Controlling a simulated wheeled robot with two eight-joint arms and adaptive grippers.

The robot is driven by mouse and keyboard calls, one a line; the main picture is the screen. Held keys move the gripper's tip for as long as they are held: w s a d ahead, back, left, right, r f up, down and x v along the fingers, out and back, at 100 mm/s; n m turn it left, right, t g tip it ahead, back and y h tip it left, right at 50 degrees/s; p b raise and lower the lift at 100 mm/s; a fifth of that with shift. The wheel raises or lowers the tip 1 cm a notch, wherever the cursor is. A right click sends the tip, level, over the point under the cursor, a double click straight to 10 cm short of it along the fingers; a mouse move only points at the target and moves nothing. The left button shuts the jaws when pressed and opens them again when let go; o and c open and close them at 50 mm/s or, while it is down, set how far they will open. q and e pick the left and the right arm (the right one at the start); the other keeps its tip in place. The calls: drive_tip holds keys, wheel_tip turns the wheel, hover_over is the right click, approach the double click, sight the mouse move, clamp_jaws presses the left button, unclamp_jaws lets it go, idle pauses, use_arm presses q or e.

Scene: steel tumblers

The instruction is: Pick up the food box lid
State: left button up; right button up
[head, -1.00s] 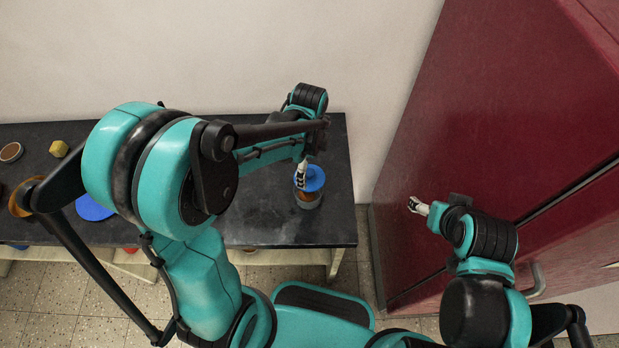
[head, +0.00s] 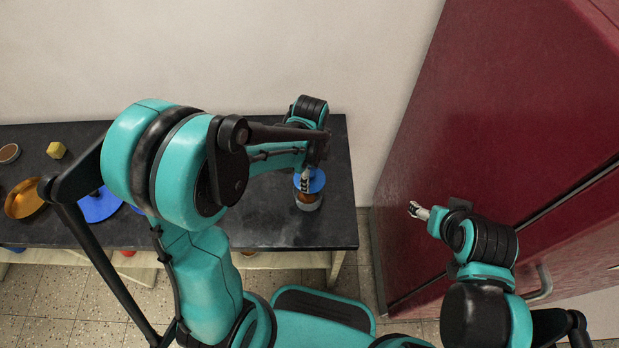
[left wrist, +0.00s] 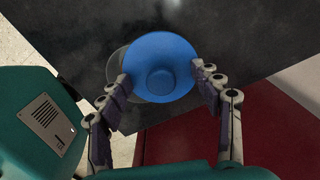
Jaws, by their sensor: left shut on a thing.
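The food box lid (head: 317,184) is round and blue with a raised knob. My left gripper (head: 305,179) is at it, near the right end of the black table. In the left wrist view the lid (left wrist: 160,52) lies between the two fingers of the gripper (left wrist: 160,79), which is shut on it at its rim. The food box (head: 309,199) shows brownish below the lid. A grey rounded edge beside the lid shows in the left wrist view. I cannot tell how far apart lid and box are. My right gripper (head: 417,210) is away from the table, before the red cabinet; its fingers are too small to read.
The black table (head: 270,222) also holds an orange bowl (head: 25,200), a blue disc (head: 98,207), a yellow block (head: 56,150) and a small brown bowl (head: 9,152), all at the left. The red cabinet (head: 480,120) stands at the right. The table's right front is clear.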

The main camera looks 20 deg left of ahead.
use_arm(q)
drive_tip(key=shift+c, duration=0.5)
drive_tip(key=shift+r, duration=0.25)
drive_tip(key=c, duration=0.4)
wheel_tip(320, 180, up, 4)
drive_tip(key=shift+d+r+p, duration=0.1)
drive_tip(key=shift+p, duration=1.1)
clamp_jaws()
drive_tip(key=s+d+r+p, duration=0.3)
drive_tip(key=d+r, duration=0.3)
drive_tip(key=d, duration=0.4)
drive_tip(key=p, duration=0.3)
hover_over(311, 174)
drive_tip(key=s, duration=0.3)
wheel_tip(311, 174, down, 3)
drive_tip(key=shift+d+f+b, duration=0.1)
drive_tip(key=shift+f+b, duration=2.75)
drive_tip(key=shift+f, duration=0.4)
